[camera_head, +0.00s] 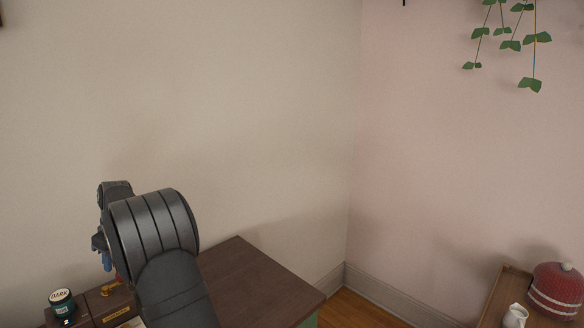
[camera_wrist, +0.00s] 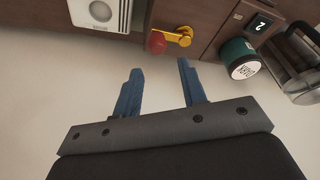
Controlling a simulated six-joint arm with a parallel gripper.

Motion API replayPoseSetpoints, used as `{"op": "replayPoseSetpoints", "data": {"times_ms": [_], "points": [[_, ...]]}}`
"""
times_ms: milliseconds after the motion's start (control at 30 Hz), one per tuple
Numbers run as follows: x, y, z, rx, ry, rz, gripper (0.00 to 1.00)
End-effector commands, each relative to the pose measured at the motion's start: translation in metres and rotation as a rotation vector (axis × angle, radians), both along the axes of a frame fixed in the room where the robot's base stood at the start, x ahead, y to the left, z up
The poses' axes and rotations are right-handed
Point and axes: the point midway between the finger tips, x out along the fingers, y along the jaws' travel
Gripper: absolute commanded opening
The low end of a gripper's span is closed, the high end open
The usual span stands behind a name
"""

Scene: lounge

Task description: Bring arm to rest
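My gripper (camera_wrist: 160,85) shows in the wrist view with its two blue fingers spread apart and nothing between them. The fingers point toward a dark wooden surface at the top of that view, and pale blank background lies behind them. In the head view my dark arm rises from the bottom at the lower left. Its end is mostly hidden behind the arm link, and a bit of blue finger (camera_head: 107,262) shows at its left side, above the small items on the brown wooden top (camera_head: 250,270).
A dark jar with a white label (camera_head: 62,301) and a gold handle with a red knob (camera_wrist: 172,40) are close to the gripper. The wrist view also shows a white boxy item (camera_wrist: 100,12) and a glass vessel (camera_wrist: 298,60). A red ribbed object (camera_head: 557,288) and white jug (camera_head: 515,316) stand far right.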

Motion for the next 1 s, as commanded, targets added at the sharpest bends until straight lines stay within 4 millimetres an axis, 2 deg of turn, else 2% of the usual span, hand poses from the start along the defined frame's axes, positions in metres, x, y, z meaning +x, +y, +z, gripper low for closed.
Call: {"op": "replayPoseSetpoints", "data": {"times_ms": [33, 133, 200, 467, 633, 767, 900, 1000], "points": [[0.0, 0.0, 0.012, 0.002, -0.003, 0.0, 0.38], [0.0, 0.0, 0.032, 0.003, -0.004, -0.001, 0.38], [-0.001, -0.001, 0.01, -0.004, 0.005, -0.001, 0.38], [-0.001, 0.0, -0.042, -0.002, 0.003, 0.0, 0.38], [0.011, 0.02, -0.043, 0.0, -0.001, 0.002, 0.38], [0.012, 0.042, -0.042, 0.001, 0.0, 0.003, 0.38], [-0.003, 0.067, -0.041, 0.001, 0.0, 0.004, 0.38], [-0.021, 0.075, -0.041, -0.001, 0.0, 0.004, 0.38]]}}
